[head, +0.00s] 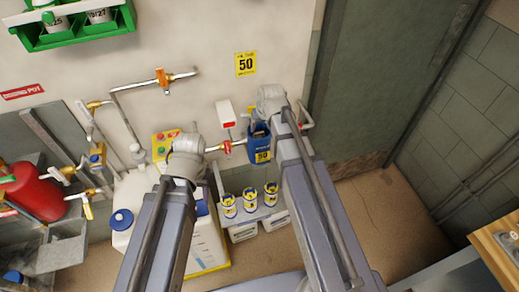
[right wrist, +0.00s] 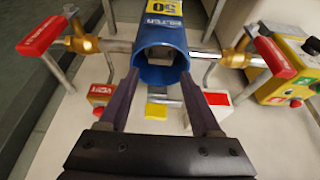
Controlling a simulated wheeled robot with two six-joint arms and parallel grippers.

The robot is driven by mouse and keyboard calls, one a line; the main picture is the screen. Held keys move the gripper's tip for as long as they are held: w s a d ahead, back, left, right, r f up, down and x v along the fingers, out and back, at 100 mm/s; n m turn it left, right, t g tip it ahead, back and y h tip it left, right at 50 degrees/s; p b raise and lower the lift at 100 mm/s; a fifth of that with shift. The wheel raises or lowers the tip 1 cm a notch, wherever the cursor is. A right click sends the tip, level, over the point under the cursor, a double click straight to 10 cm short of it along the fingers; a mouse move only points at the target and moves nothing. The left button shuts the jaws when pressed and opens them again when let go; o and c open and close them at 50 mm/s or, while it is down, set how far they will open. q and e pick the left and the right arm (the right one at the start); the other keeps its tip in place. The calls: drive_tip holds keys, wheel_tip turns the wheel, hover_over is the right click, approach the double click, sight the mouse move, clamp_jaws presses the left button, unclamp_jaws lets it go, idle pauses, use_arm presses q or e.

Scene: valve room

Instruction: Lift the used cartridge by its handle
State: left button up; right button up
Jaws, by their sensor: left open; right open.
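The blue filter housing (head: 260,154), labelled 50, stands upright on the wall pipe, partly covered by my right arm. In the right wrist view the open mouth of the housing (right wrist: 180,57) faces me. A grey shape inside, apparently the used cartridge (right wrist: 158,52), sits down in it; its handle is not clear to me. My right gripper (right wrist: 160,76) is open and empty, its two dark fingers either side of the housing's mouth; contact cannot be told. My left gripper (head: 188,160) is open, away to the left of the housing, its fingers hardly visible.
Red-handled valves (right wrist: 42,36) and (right wrist: 276,57) flank the housing. A yellow button box (right wrist: 298,77) is beside the pipe. Several white-and-yellow canisters (head: 250,200) stand on a low shelf. A white tank (head: 135,200) and red can (head: 35,192) are at left.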

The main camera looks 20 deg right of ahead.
sight(259, 133)
drive_tip(key=shift+b+x, duration=2.6)
drive_tip(key=shift+x, duration=0.6)
drive_tip(key=shift+s+r, duration=0.1)
drive_tip(key=shift+c, duration=0.3)
clamp_jaws()
